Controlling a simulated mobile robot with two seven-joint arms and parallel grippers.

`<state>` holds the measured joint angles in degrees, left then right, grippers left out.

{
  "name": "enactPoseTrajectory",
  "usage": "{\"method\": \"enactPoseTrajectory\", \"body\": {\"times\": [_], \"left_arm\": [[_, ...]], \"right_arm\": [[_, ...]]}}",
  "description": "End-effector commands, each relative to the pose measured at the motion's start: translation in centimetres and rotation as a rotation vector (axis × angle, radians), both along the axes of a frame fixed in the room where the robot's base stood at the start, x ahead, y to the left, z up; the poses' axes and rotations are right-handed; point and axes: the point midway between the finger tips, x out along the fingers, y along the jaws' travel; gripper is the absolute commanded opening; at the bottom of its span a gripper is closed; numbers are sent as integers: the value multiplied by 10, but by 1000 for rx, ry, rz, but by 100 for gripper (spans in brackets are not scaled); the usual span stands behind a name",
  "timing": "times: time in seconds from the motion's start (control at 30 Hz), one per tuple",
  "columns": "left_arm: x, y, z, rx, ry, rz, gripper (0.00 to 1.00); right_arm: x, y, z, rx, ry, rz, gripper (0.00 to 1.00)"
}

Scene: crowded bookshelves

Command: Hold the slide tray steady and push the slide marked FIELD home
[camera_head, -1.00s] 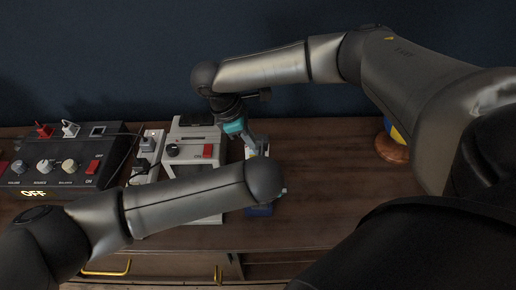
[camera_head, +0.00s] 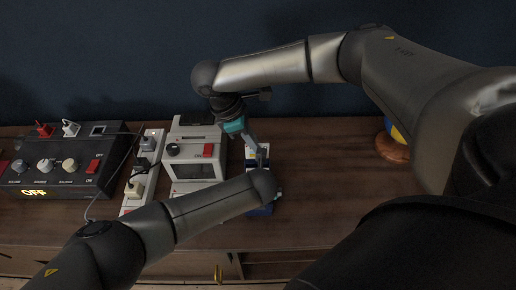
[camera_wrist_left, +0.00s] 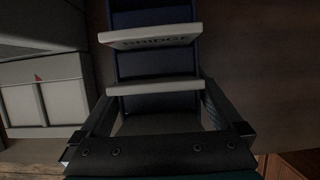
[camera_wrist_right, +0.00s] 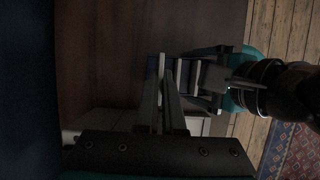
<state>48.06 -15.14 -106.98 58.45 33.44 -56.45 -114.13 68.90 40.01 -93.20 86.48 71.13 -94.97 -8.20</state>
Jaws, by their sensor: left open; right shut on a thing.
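The slide tray (camera_head: 262,210) is a narrow blue holder on the wooden top, partly hidden under my left arm. In the left wrist view the tray (camera_wrist_left: 150,18) carries pale slides; the farther slide (camera_wrist_left: 150,37) reads BRIDGE. The nearer slide (camera_wrist_left: 154,87) shows no readable marking, and I cannot make out FIELD. My left gripper (camera_wrist_left: 157,112) is open, its fingers on either side of the tray's near part.
A grey-white device (camera_head: 195,165) with a red switch stands close left of the tray. Beyond it are a power strip (camera_head: 138,185) with plugs and a black control box (camera_head: 60,165) showing OFF. A round wooden base (camera_head: 391,150) stands at the right. The top between is clear.

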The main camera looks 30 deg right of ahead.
Motion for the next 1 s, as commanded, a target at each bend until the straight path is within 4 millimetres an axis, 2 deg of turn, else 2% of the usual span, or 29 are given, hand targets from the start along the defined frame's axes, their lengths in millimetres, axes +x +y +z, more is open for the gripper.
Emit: {"method": "enactPoseTrajectory", "body": {"times": [0.37, 0.4, 1.0], "left_arm": [[1, 0, -3, 1, 0, 0, 100], [1, 0, -3, 1, 0, 0, 98], [2, 0, -2, 0, -1, 0, 30]], "right_arm": [[0, 0, 0, 0, 0, 0, 0], [0, 0, 0, 0, 0, 0, 0], [0, 0, 0, 0, 0, 0, 0]]}}
